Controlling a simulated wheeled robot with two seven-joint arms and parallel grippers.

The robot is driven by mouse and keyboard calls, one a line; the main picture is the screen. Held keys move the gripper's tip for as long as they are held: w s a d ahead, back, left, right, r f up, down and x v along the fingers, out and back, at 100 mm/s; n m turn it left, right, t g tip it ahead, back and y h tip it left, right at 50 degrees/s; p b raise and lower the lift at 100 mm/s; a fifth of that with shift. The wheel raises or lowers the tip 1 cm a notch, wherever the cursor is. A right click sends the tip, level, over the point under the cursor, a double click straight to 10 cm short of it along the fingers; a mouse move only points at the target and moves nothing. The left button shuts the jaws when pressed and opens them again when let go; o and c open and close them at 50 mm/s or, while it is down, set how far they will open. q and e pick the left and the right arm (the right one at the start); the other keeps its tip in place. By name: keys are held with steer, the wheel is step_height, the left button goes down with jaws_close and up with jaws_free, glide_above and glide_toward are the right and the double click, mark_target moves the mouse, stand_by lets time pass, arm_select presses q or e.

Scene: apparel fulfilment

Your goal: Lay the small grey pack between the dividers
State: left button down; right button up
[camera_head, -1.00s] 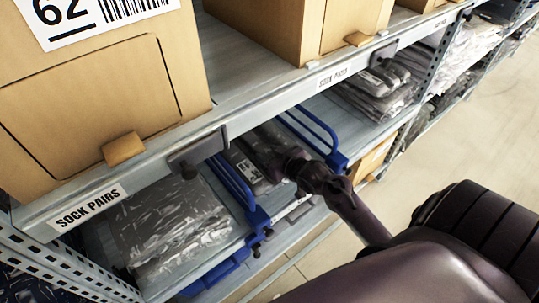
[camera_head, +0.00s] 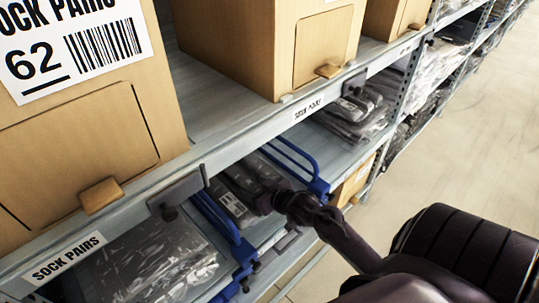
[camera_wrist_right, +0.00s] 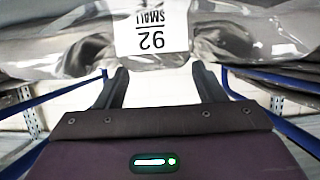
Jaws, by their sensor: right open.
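The small grey pack (camera_head: 233,205), in clear film with a white label, lies on the lower shelf between two blue dividers, the left one (camera_head: 226,216) and the right one (camera_head: 304,166). In the right wrist view the pack (camera_wrist_right: 75,48) spans the width ahead, with its label reading 92 SMALL upside down. My right gripper (camera_head: 272,200) is at the front of this bay. In the wrist view its two fingers (camera_wrist_right: 162,88) are apart with nothing between them, just short of the pack. My left gripper is out of view.
Large grey packs (camera_head: 150,262) fill the bay left of the dividers, and more packs (camera_head: 352,115) lie to the right. The upper shelf edge (camera_head: 250,125) overhangs the bay. Cardboard boxes (camera_head: 265,45) stand on the upper shelf. The aisle floor at right is clear.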

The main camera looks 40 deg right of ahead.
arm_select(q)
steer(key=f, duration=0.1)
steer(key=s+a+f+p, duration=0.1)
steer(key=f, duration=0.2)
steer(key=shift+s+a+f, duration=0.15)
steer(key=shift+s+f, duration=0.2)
arm_select(e)
steer(key=v, duration=1)
